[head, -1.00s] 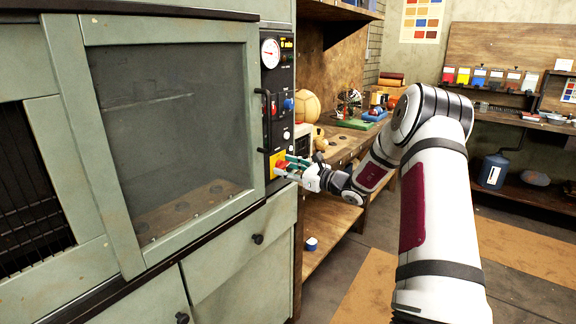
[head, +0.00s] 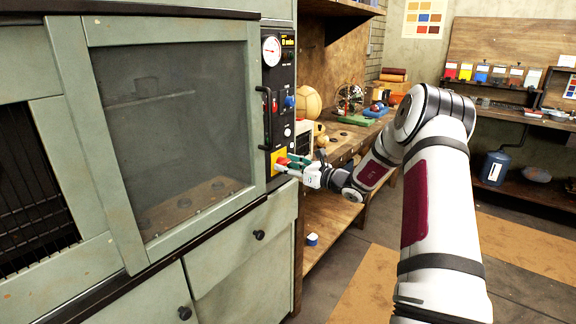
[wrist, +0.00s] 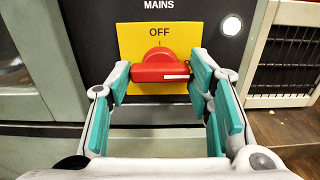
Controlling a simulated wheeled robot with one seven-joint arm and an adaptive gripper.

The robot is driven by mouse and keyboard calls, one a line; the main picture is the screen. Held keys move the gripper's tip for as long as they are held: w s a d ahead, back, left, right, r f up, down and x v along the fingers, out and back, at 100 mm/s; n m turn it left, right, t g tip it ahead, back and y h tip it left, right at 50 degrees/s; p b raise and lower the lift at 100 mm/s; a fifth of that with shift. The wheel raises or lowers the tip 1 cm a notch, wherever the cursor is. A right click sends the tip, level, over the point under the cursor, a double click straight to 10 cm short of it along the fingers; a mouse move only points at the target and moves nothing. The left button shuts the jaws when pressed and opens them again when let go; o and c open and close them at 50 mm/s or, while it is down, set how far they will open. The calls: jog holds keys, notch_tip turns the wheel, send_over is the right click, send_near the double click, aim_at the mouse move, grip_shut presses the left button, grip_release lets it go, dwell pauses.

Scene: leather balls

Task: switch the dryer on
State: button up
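The dryer (head: 228,235) is a pale green cabinet with a dark window at the left of the head view. Its black control panel (head: 279,75) has a yellow plate with a red rotary switch (head: 281,160) low on it. In the wrist view the red switch (wrist: 160,68) sits under the words MAINS and OFF, its bar lying crosswise with a white mark at the right. My gripper (wrist: 160,76) is open, with one teal-padded finger on each side of the switch. I cannot tell whether either finger touches it. The gripper also shows in the head view (head: 288,166).
A round white light (wrist: 231,25) glows right of the yellow plate. A black vertical handle (head: 265,118) stands left of the panel. A wooden workbench (head: 348,140) with a tan ball (head: 307,102) and tools is just right of the dryer. Open floor lies below.

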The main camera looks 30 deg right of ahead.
jog(key=shift+o, duration=0.9)
jog(key=shift+s+d, duration=0.1)
jog(key=v, duration=1.1)
jog(key=shift+s, duration=0.35)
